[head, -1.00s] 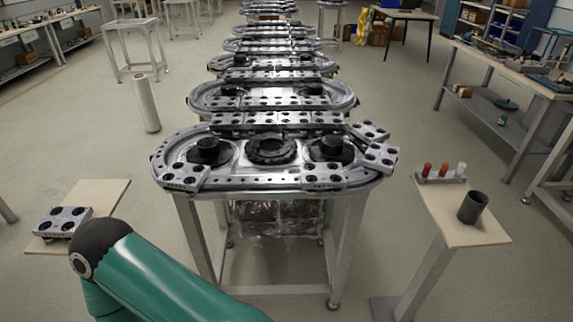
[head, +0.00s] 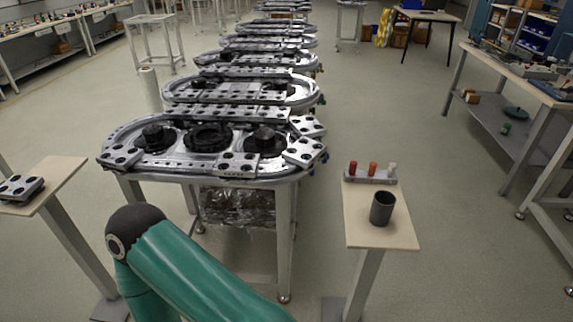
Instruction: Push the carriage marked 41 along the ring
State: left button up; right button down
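The ring track (head: 190,174) is the nearest metal oval on a table frame. Silver carriages with dark round holes sit on it: one at the front left (head: 120,156), one at the front right of centre (head: 237,164), and two at the right end (head: 304,151) (head: 307,126). Several more line the back straight. I cannot read any number, so I cannot tell which carriage is marked 41. Neither gripper is in view. Only a green and black link of my own arm shows at the bottom, in front of the table.
A left stand (head: 62,180) holds a holed metal plate (head: 20,187). A right stand (head: 362,226) holds a dark cup (head: 382,208) and a small rack (head: 371,178) with red, orange and white pieces. A white roll (head: 150,90) stands behind left. More oval tracks extend behind.

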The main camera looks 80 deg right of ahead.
aim_at(245, 166)
jog(key=z, duration=0.7)
jog(key=k, duration=0.1)
jog(key=z, duration=1)
jog(key=i, duration=0.95)
jog(key=u, duration=0.05)
jog(key=k, duration=0.75)
jog(key=z, duration=0.2)
jog(key=i, duration=0.8)
jog(key=u, duration=0.1)
